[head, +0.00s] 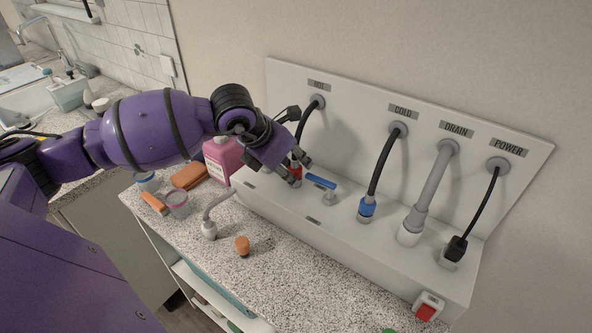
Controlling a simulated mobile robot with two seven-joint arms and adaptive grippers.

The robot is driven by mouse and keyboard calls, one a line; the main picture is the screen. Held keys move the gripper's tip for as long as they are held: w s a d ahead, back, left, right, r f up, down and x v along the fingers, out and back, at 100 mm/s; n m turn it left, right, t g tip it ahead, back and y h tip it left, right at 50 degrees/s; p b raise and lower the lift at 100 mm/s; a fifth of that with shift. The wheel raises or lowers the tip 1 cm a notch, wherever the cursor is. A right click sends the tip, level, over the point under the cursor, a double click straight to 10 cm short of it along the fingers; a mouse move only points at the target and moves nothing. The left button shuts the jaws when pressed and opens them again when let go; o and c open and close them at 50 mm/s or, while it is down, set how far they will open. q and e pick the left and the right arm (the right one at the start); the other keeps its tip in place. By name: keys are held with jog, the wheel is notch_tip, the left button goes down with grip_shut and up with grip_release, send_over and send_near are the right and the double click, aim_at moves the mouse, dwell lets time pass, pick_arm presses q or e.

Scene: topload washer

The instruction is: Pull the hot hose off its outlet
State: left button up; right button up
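The hot hose (309,120) is a black hose that runs from a grey port under the HOT label down to a red connector (296,170) on the white ledge. My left gripper (301,169) reaches in from the left, with its fingertips on either side of the red connector. The gripper hides most of the connector and the outlet under it. I cannot tell whether the fingers touch the connector or stand apart from it. A blue-handled tap (321,182) stands just right of the fingertips. My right gripper is not in view.
Right of the gripper are the cold hose (381,166) with a blue connector, the grey drain hose (431,187) and the black power plug (455,249). A pink bottle (219,162) stands beneath my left arm. A grey spout (210,228) and an orange cap (242,246) stand on the speckled counter.

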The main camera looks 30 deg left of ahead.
aim_at(294, 158)
pick_arm(q)
jog(key=shift+a, duration=0.1)
grip_shut()
jog(key=shift+w+r, duration=0.1)
jog(key=shift+r, duration=0.45)
jog(key=shift+a+r+p, duration=0.15)
jog(key=shift+r+p, duration=0.35)
jog(key=shift+r, duration=0.6)
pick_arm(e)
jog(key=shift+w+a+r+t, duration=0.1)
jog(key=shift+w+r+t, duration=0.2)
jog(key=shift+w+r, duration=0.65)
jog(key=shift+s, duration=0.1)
